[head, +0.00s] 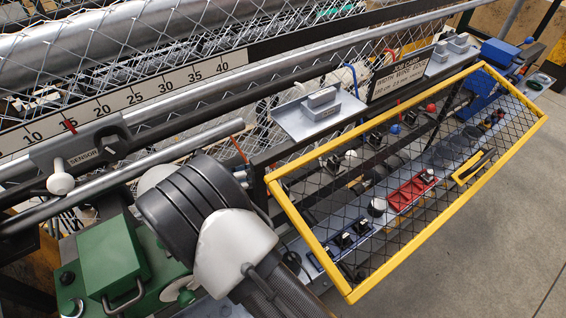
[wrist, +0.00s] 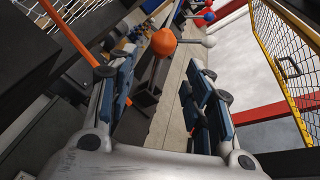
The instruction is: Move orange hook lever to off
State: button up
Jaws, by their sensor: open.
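An orange ball knob (wrist: 163,42) shows in the wrist view, just beyond and between my fingertips. I take it as the orange hook lever's end; how its arm runs and which position it is in are not clear. My gripper (wrist: 158,72) is open, with one blue-padded finger on each side and nothing held between them. I see no contact with the knob. In the head view my own arm hides the gripper and the orange knob.
A white knob (wrist: 208,41) is close right of the orange one, with blue and red knobs beyond. A yellow-framed mesh guard (head: 405,240) covers the control deck. An orange curved rod (wrist: 66,30) passes by my left finger. A green box (head: 110,255) stands lower left.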

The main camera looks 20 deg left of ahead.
aim_at(273, 166)
jog(key=x, duration=0.7)
jog(key=shift+c, duration=0.2)
grip_shut()
dwell(0.4)
